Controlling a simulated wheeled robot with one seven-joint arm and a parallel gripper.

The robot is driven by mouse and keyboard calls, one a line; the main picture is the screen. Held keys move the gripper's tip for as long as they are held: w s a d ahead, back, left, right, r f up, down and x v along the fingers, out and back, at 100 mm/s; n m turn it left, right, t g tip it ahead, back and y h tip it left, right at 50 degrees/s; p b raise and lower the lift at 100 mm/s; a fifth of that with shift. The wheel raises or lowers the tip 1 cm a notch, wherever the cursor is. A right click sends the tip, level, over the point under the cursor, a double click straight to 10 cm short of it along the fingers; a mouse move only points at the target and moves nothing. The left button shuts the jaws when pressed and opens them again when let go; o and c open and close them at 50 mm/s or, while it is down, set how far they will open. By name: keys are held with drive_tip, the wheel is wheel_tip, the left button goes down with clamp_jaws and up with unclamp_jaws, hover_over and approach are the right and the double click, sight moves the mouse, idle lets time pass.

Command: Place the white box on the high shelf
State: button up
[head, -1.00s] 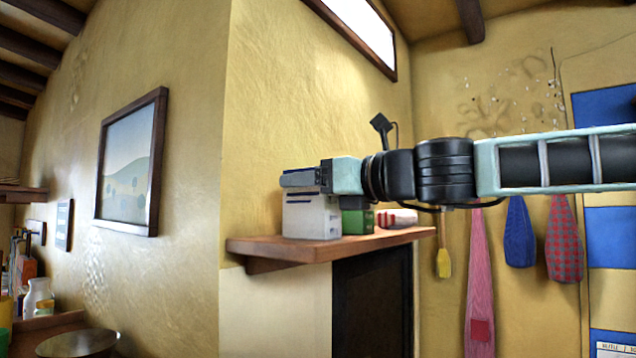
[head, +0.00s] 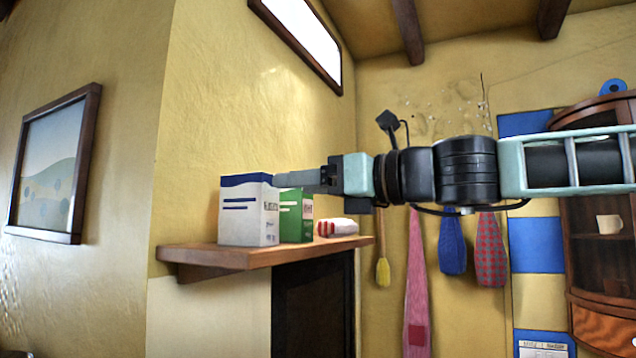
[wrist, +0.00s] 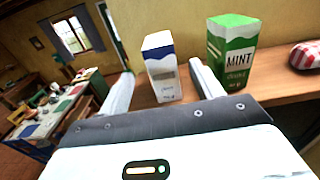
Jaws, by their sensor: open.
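The white box (head: 249,212), with a blue top edge and dark print, stands upright on the wooden wall shelf (head: 215,256), near its left end. My gripper (head: 290,180) is at the box's right, at about the height of its top, in front of the green box in the head view. In the wrist view the open fingers of my gripper (wrist: 158,85) show apart, and the white box (wrist: 162,68) stands beyond them on the shelf (wrist: 262,91). The fingers do not appear to touch it.
A green box labelled MINT (wrist: 230,55) stands just beside the white box. A red and white item (head: 337,227) lies farther along the shelf. Aprons and mitts (head: 453,240) hang on the wall behind. Open air lies in front of the shelf.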

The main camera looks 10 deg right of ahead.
drive_tip(key=shift+v, duration=0.8)
